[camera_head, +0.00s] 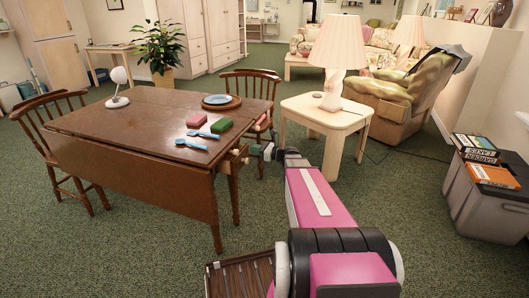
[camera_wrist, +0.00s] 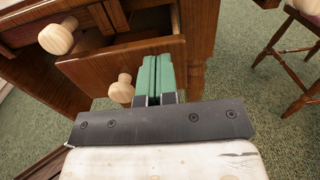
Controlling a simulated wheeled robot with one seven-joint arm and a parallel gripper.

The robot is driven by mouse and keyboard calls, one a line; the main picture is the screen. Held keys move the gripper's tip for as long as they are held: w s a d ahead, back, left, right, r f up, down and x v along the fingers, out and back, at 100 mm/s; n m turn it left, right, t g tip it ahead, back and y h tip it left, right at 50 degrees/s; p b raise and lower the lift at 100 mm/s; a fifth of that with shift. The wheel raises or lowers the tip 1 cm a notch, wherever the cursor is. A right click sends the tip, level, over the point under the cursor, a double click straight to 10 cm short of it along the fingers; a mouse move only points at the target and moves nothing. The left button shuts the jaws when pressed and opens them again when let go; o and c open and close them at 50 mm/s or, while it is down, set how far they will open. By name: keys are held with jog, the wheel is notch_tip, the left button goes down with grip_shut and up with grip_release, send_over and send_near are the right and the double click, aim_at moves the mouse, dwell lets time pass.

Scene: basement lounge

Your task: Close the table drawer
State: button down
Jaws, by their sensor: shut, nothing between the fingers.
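The brown wooden table (camera_head: 120,118) stands at the left in the head view. Its drawer (camera_head: 231,161) sticks out at the table's right end. In the wrist view the drawer front (camera_wrist: 95,68) stands out from the frame, with a dark gap behind its top edge, and carries a round pale knob (camera_wrist: 122,90). A second pale knob (camera_wrist: 60,37) shows to its upper left. My gripper (camera_wrist: 156,75) has its green fingers together and empty, over the right part of the drawer front; contact cannot be told. In the head view my gripper (camera_head: 268,152) is just right of the drawer.
A side table (camera_head: 325,112) with a lamp is close right of my gripper. Carpet is clear in front.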

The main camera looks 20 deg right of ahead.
jog(key=shift+x, duration=1.1)
jog(key=shift+a, duration=0.1)
jog(key=x, duration=0.8)
jog(key=shift+w+a, duration=0.15)
jog(key=shift+w, duration=0.05)
